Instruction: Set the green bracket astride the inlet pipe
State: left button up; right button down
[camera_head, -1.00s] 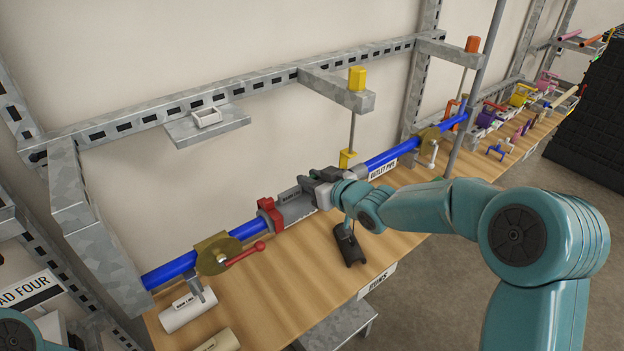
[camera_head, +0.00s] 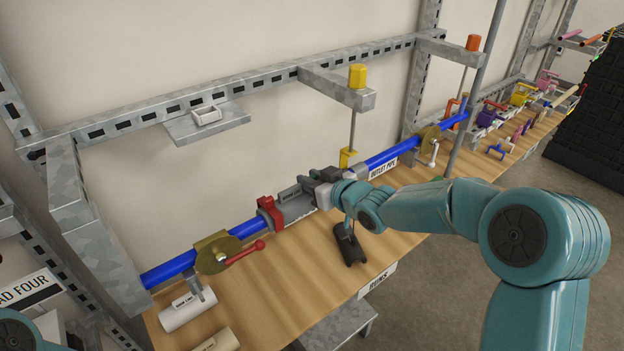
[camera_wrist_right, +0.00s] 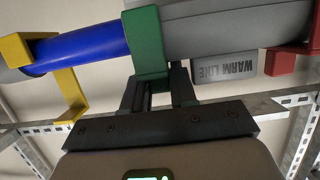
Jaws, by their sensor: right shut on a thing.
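My right gripper (camera_head: 322,188) is at the pipe run, beside the grey sleeve (camera_head: 302,203). In the right wrist view its jaws (camera_wrist_right: 158,88) are shut on the green bracket (camera_wrist_right: 147,45). The bracket crosses the pipe where the grey sleeve meets a blue pipe (camera_wrist_right: 83,48). In the head view this is the side with the OUTLET PIPE label (camera_head: 383,168). I cannot tell whether the bracket is fully seated; its far side is hidden. Another blue pipe (camera_head: 175,269) runs to the left, and no inlet label is legible. My left gripper is not in view.
A red clamp (camera_head: 271,211) and a yellow hook (camera_head: 347,158) flank the gripper. A brass valve (camera_head: 216,252) with a red handle is at left. A black block (camera_head: 350,246) lies on the wooden bench (camera_head: 300,285). A galvanized arm (camera_head: 340,91) overhangs the run.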

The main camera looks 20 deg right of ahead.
jog(key=c, duration=0.8)
grip_release()
jog(key=shift+s, duration=0.1)
jog(key=v, duration=1.6)
jog(key=s+a+f+m+g+y, duration=0.1)
jog(key=a+f+g, duration=0.25)
jog(key=f, duration=0.75)
jog(key=s+a+f+m+g, duration=0.1)
jog(key=s+a+f+g, duration=0.3)
jog(key=f, duration=0.7)
jog(key=s+a+f+m+g, duration=0.1)
jog(key=s+f+g, duration=0.1)
jog(key=s+f, duration=0.3)
jog(key=s+a+f+m+g+h, duration=0.1)
jog(key=s+a+f+g, duration=0.1)
jog(key=s+f, duration=0.4)
jog(key=s+a+f+m+g+h, duration=0.1)
jog(key=s+f+m+g, duration=0.1)
jog(key=s+f, duration=0.4)
jog(key=shift+a+b, duration=0.35)
jog(key=shift+a, duration=0.05)
